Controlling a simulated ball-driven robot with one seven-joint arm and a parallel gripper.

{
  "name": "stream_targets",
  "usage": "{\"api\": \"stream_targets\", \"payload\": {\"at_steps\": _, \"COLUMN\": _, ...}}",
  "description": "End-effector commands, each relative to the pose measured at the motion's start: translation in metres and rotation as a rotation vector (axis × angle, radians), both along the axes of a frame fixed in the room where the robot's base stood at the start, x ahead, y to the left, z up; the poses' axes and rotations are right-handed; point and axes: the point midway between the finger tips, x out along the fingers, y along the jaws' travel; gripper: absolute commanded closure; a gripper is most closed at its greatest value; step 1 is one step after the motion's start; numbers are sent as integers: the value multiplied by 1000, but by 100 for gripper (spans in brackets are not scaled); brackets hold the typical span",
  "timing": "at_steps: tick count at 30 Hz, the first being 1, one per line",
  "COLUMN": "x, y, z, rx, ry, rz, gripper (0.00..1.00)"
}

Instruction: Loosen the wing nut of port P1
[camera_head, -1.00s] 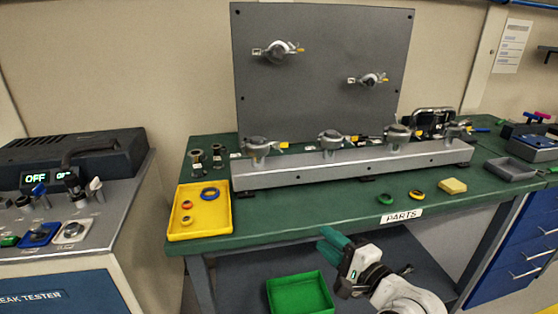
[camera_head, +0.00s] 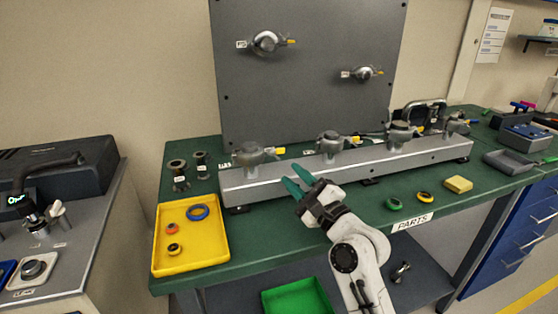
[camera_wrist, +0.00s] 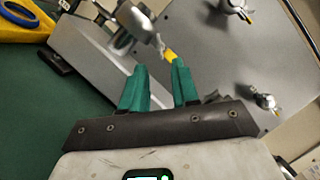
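A long grey manifold rail (camera_head: 330,170) on the green bench carries several clamped ports in a row. The leftmost port clamp (camera_head: 248,155) has a yellow-tipped wing nut (camera_head: 272,151) on its right side. The port labels are too small to read, so I cannot confirm which is P1. My gripper (camera_head: 293,178) is open and empty, in front of the rail near its left part, apart from the clamps. In the wrist view a clamp (camera_wrist: 124,30) and its yellow tip (camera_wrist: 170,56) lie beyond my green fingers (camera_wrist: 159,68).
A dark upright panel (camera_head: 310,90) behind bears two more clamps. A yellow tray (camera_head: 205,248) with rings is at left, metal flanges (camera_head: 179,172) behind it. Loose rings (camera_head: 425,197) and a yellow block (camera_head: 458,184) lie right of my arm. A green bin (camera_head: 298,298) is below.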

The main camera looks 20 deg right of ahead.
Motion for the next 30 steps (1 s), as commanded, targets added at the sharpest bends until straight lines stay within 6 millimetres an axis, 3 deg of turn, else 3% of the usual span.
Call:
{"api": "stream_targets", "payload": {"at_steps": 9, "x": 47, "y": 16, "z": 12, "rx": -1, "ry": 0, "rz": 1, "gripper": 70}}
{"api": "stream_targets", "payload": {"at_steps": 23, "x": 58, "y": 19, "z": 14, "rx": -1, "ry": 0, "rz": -1, "gripper": 70}}
{"api": "stream_targets", "payload": {"at_steps": 30, "x": 58, "y": 19, "z": 14, "rx": -1, "ry": 0, "rz": -1, "gripper": 92}}
